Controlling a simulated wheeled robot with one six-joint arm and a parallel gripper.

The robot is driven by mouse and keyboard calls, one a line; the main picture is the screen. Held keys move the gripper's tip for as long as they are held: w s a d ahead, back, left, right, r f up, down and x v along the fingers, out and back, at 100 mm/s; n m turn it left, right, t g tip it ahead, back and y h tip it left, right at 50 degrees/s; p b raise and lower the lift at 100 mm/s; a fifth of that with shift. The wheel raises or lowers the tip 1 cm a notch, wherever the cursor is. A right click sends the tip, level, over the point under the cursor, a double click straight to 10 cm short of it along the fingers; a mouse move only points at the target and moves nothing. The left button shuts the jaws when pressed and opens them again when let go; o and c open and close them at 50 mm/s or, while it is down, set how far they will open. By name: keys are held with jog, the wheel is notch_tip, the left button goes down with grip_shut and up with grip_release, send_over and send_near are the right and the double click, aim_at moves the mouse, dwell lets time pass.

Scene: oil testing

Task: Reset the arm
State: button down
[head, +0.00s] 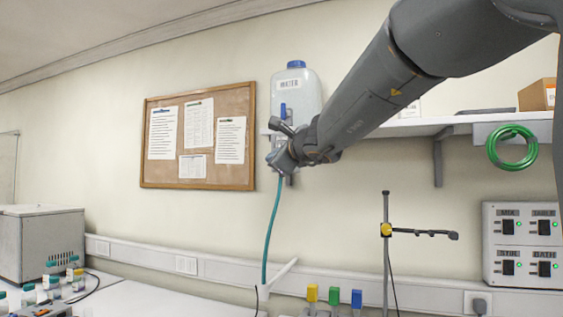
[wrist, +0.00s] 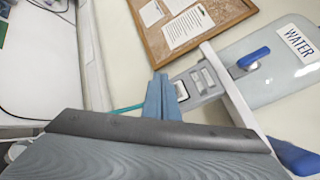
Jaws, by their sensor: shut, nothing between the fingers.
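My arm reaches in from the upper right in the head view, in front of the shelf. My gripper (head: 274,159) is at its lower left end, in front of the wall below the water container (head: 297,84). In the wrist view the blue-grey fingers of my gripper (wrist: 161,80) are together with nothing between them. The water container also shows in the wrist view (wrist: 285,75), with its "WATER" label and a blue handle (wrist: 254,57). Part of the container's fitting is hidden behind my arm in the head view.
A teal hose (head: 271,230) hangs below my gripper. A white shelf (head: 435,125) with a cardboard box (head: 537,95) lies behind my arm. A stand (head: 386,260), a switch panel (head: 523,245) and bottles (head: 54,287) stand lower down. The wall near the corkboard (head: 198,135) is clear.

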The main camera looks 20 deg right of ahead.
dwell(0.3)
jog(key=s+a+f+n+g, duration=0.2)
jog(key=s+f+n+g, duration=0.15)
jog(key=f, duration=0.75)
jog(key=s+a+f+n+g, duration=0.15)
jog(key=s+f+n, duration=0.3)
jog(key=f, duration=0.65)
jog(key=s+a+f+n+g, duration=0.1)
jog(key=s+f+n+g, duration=0.3)
jog(key=f, duration=0.7)
jog(key=s+d+f+n+g+h, duration=0.1)
jog(key=s+d+f+n+g, duration=0.1)
jog(key=s+f+n, duration=0.4)
jog(key=s+d+f+n+g+h, duration=0.2)
jog(key=s+f+n+g, duration=0.2)
jog(key=s+f, duration=1)
jog(key=shift+s+d+f+n+g, duration=0.25)
jog(key=shift+s+d+n+g, duration=0.25)
jog(key=shift+n, duration=0.6)
jog(key=shift+a+r, duration=0.1)
jog(key=shift+a, duration=0.05)
